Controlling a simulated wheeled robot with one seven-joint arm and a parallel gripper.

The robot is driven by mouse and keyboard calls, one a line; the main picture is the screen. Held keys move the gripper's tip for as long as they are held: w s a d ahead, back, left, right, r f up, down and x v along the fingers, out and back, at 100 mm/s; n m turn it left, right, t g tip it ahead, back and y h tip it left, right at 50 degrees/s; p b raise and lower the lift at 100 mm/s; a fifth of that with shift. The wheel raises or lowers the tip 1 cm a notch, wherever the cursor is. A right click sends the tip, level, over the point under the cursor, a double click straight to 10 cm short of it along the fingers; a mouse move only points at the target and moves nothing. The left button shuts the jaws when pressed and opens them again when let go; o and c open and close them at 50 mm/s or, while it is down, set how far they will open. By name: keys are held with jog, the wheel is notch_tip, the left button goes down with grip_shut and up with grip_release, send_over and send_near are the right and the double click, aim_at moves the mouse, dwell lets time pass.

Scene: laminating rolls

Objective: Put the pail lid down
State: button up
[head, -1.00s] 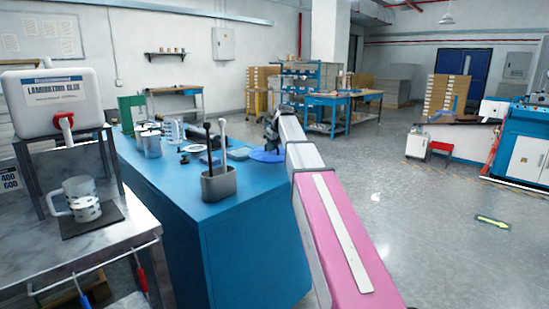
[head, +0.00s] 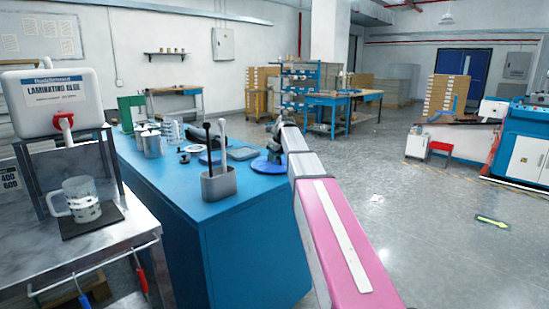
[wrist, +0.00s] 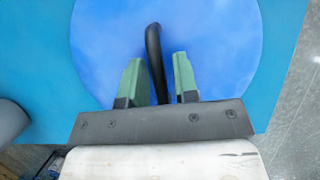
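The pail lid is a round blue disc with a black curved handle. It lies at the right end of the blue bench top in the head view (head: 268,167). In the wrist view the lid (wrist: 215,55) fills most of the upper picture, with its handle rising toward me. My gripper (wrist: 158,78) is over the lid, its two green fingers on either side of the handle, with visible gaps between fingers and handle. It looks open. In the head view my gripper (head: 275,140) is small and partly hidden by my arm.
The blue bench (head: 150,177) also carries a grey holder (head: 218,184) with upright handles, a flat blue-grey item (head: 242,153) and several metal containers (head: 152,144). A steel table with a clear mug (head: 82,202) stands at the left. Open floor lies right of the bench.

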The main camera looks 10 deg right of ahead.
jog(key=shift+o, duration=0.2)
jog(key=shift+r, duration=0.1)
jog(key=v, duration=1.2)
jog(key=shift+r, duration=0.1)
